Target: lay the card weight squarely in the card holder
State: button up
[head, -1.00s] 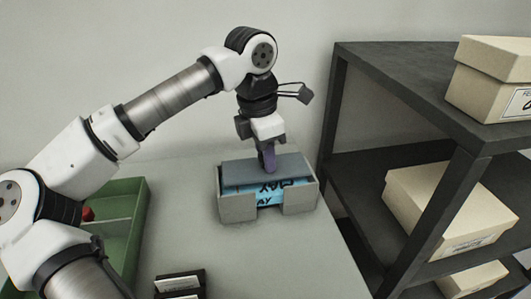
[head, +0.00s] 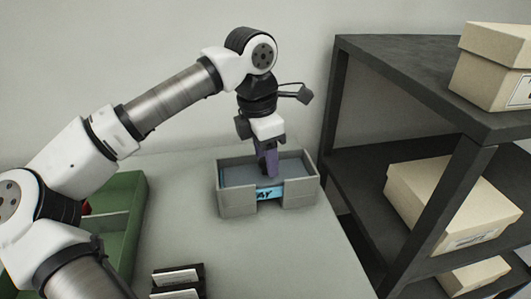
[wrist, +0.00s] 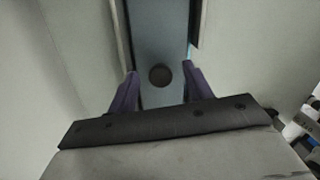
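The card weight (head: 238,174) is a flat blue-grey plate. It lies inside the grey card holder (head: 235,205), below the rim and on top of blue cards (head: 265,193) that show through the front notch. In the wrist view, the weight (wrist: 158,30) has a dark round knob (wrist: 160,75). My gripper (head: 268,174) is over the holder with its purple fingers reaching down into it. In the wrist view, my gripper (wrist: 159,72) is open, one finger on each side of the knob with gaps. A thin blue strip shows beside the weight's right edge there.
A green tray (head: 128,220) with a red item stands at the left. A dark card rack (head: 178,280) is at the front. A dark shelf (head: 400,70) with several cardboard boxes (head: 440,205) stands close on the right. The table between tray and holder is clear.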

aim_at(258, 175)
notch_tip(258, 175, up, 14)
jog(key=a, duration=0.1)
jog(key=shift+s+a+f, duration=0.15)
jog(key=shift+s+a, duration=0.1)
jog(key=shift+s, duration=0.05)
dwell(0.3)
